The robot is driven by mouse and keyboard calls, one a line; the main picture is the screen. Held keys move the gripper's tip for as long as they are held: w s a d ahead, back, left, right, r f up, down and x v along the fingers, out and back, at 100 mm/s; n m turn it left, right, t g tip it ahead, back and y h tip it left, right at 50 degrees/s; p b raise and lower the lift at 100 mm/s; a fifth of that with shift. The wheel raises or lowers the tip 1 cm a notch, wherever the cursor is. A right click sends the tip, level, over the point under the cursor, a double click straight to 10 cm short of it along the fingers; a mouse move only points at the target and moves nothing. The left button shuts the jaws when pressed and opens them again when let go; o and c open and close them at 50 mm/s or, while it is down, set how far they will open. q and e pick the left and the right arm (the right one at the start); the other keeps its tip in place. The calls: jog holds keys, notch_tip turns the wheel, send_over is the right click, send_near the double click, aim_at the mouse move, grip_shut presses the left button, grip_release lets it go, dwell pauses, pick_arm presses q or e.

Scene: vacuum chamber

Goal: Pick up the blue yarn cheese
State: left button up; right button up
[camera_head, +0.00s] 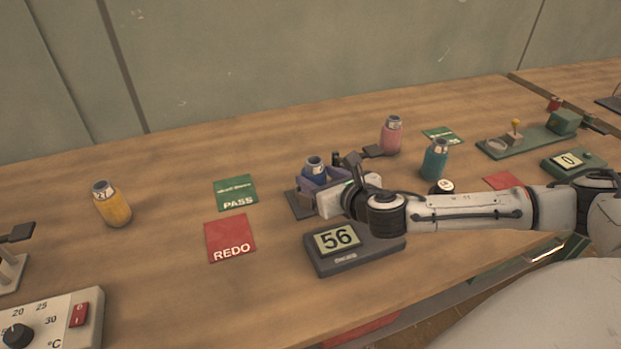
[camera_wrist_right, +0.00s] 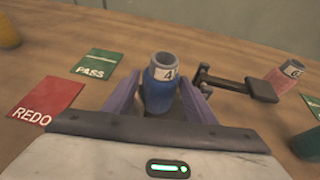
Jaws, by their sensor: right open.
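The blue yarn cheese (camera_head: 314,167) is a small upright blue cone with a white numbered label. It stands on the dark plate of a scale (camera_head: 357,249) whose display reads 56. My right gripper (camera_head: 320,178) is open, with its purple fingers on either side of the cheese. In the right wrist view the cheese (camera_wrist_right: 159,92) stands between the two fingers (camera_wrist_right: 160,100), and its lower part is hidden by the gripper. I cannot tell whether the fingers touch it. My left gripper is not in view.
A pink cheese (camera_head: 391,135) and a teal cheese (camera_head: 434,160) stand to the right, a yellow one (camera_head: 112,206) to the left. A dark-tipped lever (camera_wrist_right: 240,88) is close to the right finger. Green PASS (camera_head: 236,193) and red REDO (camera_head: 230,238) cards lie left of the scale.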

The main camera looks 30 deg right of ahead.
jog(key=shift+x, duration=3.35)
jog(key=shift+d, duration=0.1)
jog(key=c, duration=0.8)
